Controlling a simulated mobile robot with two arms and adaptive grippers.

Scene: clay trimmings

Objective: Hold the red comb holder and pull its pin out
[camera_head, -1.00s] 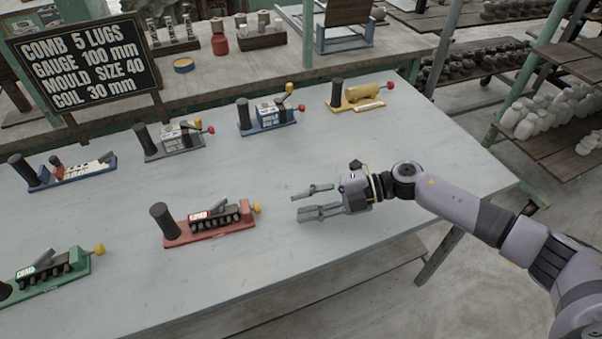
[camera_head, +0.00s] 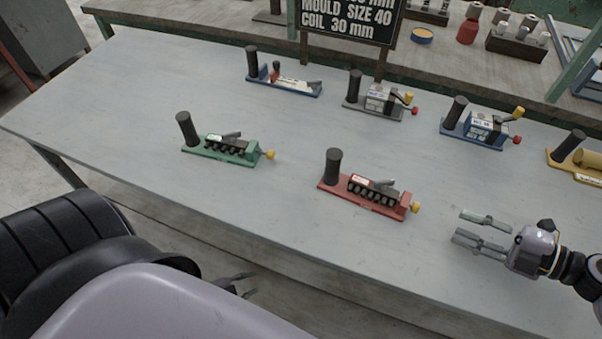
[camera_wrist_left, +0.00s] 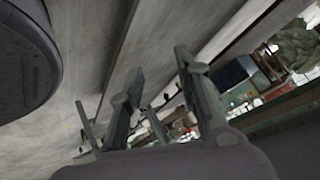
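The red comb holder (camera_head: 366,196) lies on the table in the front middle of the head view. It has an upright black handle (camera_head: 333,167) at its left end, a row of dark comb teeth and a yellow-knobbed pin (camera_head: 415,207) at its right end. My right gripper (camera_head: 474,232) is open and empty, to the right of the pin and apart from it. My left arm fills the lower left of the head view. Its fingers (camera_head: 238,284) show partly, off the table's front edge. In the left wrist view my left gripper (camera_wrist_left: 155,85) is open with nothing between the fingers.
A green holder (camera_head: 222,150) lies left of the red one. Behind are holders in blue (camera_head: 315,91), grey (camera_head: 352,102), another blue (camera_head: 459,127) and yellow (camera_head: 560,160). A sign (camera_head: 350,22) stands at the back. The table's left part is clear.

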